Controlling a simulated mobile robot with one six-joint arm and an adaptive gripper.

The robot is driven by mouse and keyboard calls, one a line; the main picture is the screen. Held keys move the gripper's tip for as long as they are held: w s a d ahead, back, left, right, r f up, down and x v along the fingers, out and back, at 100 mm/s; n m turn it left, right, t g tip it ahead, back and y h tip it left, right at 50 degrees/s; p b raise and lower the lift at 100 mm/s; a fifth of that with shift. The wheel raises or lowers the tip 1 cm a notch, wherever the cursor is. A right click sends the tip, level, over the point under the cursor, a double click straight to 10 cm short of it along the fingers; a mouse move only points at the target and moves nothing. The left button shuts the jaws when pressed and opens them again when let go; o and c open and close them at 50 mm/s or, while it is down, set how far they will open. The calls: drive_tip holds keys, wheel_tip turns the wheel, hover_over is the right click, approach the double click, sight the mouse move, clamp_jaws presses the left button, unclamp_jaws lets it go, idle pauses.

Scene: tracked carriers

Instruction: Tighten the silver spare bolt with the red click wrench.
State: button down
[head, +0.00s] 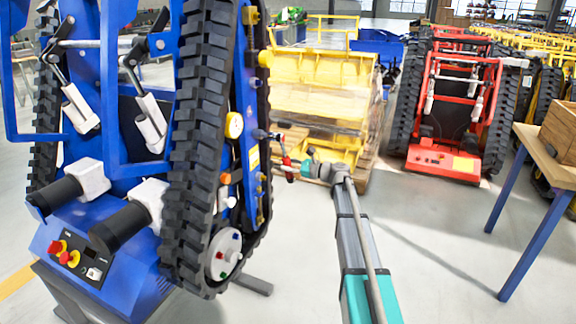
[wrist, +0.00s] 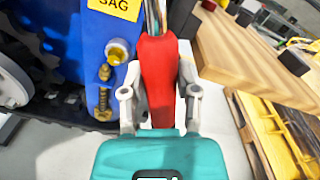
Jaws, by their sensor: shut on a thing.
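My gripper (head: 300,168) is shut on the red click wrench (head: 286,160), beside the tracked side of the blue carrier (head: 245,100). In the wrist view the wrench's red handle (wrist: 160,75) stands between the two fingers of my gripper (wrist: 160,100), and its metal shaft runs out of the top of the picture. In the head view the wrench's far end is close to a small greyish fitting (head: 261,134) on the carrier's side. I cannot tell whether this is the silver spare bolt or whether they touch. In the wrist view the wrench's working end is out of frame.
Brass-coloured fittings (wrist: 104,95) sit on the blue side plate, left of the wrench. A wooden-topped table (head: 550,158) stands at the right. A yellow carrier part on a pallet (head: 318,100) and a red carrier (head: 450,110) stand behind. Floor between them is clear.

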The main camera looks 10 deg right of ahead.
drive_tip(key=shift+x, duration=0.95)
idle(1.5)
idle(0.5)
drive_tip(key=c, duration=0.9)
unclamp_jaws()
clamp_jaws()
